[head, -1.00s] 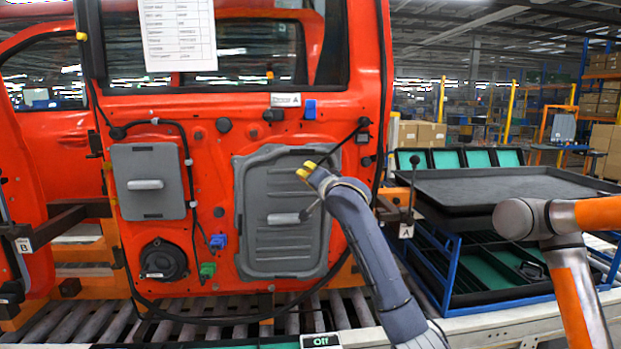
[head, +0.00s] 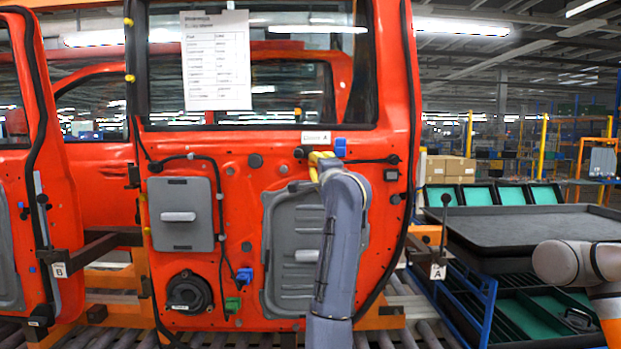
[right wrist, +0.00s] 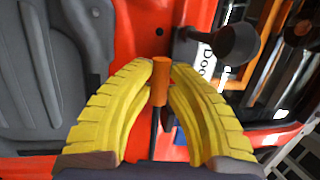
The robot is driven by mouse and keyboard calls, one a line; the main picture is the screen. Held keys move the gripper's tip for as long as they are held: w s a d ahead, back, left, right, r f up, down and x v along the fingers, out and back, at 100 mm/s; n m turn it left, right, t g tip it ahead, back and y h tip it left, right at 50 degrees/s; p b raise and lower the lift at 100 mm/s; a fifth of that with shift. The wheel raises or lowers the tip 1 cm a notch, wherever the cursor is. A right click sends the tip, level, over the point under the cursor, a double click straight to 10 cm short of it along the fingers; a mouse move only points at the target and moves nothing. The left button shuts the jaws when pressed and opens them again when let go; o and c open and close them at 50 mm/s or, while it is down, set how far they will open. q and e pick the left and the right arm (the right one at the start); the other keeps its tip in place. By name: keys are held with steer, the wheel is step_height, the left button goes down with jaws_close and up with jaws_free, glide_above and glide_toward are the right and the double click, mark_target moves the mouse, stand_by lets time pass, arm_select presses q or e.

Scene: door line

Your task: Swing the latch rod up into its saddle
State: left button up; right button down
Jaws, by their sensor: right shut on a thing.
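My right gripper (head: 318,160) has yellow fingers and is up near the white label (head: 316,137) on the orange door (head: 235,240). In the right wrist view its fingers (right wrist: 160,75) are shut on the orange grip (right wrist: 160,85) of the latch rod. A thin dark rod (right wrist: 154,135) runs down from the grip between the fingers. A dark fitting (head: 301,152) is just left of the fingers and a blue clip (head: 340,147) just right; I cannot tell which part is the saddle. My left gripper is not in view.
A grey ribbed panel (head: 285,225) is below the gripper, partly behind my arm. A black knob (right wrist: 235,45) sticks out near the fingers in the right wrist view. A black tray (head: 540,222) stands at the right. A paper sheet (head: 216,60) hangs on the window.

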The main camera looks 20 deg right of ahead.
steer(key=shift+r+m, duration=0.4)
steer(key=shift+r, duration=0.35)
steer(key=c, duration=1.3)
jaws_free()
steer(key=v, duration=1.2)
steer(key=shift+a, duration=0.1)
